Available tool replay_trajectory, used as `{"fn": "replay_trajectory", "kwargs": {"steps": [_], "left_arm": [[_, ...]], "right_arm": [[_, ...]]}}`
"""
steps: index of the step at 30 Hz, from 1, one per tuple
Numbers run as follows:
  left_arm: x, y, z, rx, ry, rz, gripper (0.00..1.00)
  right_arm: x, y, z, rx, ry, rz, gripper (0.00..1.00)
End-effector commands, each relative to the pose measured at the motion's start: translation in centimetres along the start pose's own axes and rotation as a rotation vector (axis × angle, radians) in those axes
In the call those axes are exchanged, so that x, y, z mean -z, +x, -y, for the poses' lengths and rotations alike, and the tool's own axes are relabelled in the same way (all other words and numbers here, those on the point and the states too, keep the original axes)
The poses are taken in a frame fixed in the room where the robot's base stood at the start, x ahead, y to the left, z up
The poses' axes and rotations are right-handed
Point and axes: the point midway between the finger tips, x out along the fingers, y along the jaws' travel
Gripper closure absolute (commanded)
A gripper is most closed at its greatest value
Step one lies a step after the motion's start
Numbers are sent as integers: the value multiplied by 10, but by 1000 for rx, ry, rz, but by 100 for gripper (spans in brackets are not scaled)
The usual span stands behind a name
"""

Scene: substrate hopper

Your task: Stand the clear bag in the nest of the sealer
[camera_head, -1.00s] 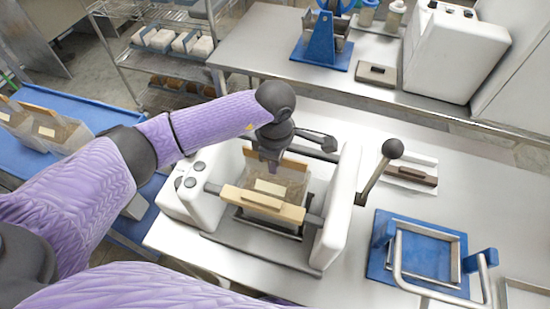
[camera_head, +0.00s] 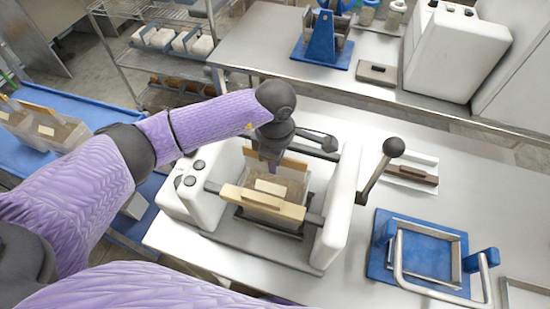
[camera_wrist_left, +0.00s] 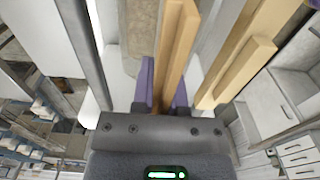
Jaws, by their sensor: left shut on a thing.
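The clear bag (camera_head: 292,179), with brown fill, a pale label and a tan top strip, is upright between the white side housings of the sealer (camera_head: 338,205), behind its tan front bar (camera_head: 255,203). Its lower part is hidden by that bar, so I cannot tell whether it rests on the dark nest floor. My left gripper (camera_head: 270,162) is above the bag, pointing down, shut on its top strip. In the left wrist view the strip (camera_wrist_left: 176,55) runs between the purple fingers (camera_wrist_left: 163,92). My right gripper is out of view.
The sealer's lever with a black knob (camera_head: 393,148) rises at its right. A blue fixture with a metal frame (camera_head: 420,250) lies further right. Other filled bags (camera_head: 40,128) stand on the blue surface at left. A blue-based device (camera_head: 322,45) stands on the back bench.

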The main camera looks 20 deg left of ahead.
Motion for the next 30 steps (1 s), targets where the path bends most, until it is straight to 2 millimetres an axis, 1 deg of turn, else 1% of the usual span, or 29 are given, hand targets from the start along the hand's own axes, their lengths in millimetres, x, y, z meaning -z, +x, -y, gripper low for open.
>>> {"fn": "replay_trajectory", "kwargs": {"steps": [16,20,21,26,27,30], "left_arm": [[0,8,-1,-3,0,1,100],[0,8,-1,-3,0,1,100],[0,8,-1,-3,0,1,79],[0,8,-1,-2,0,1,45],[0,8,0,-2,0,1,42],[0,8,0,-1,0,0,42]], "right_arm": [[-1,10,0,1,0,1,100],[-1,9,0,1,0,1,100],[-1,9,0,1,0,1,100],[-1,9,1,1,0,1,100],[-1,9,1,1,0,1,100],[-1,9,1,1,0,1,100]]}}
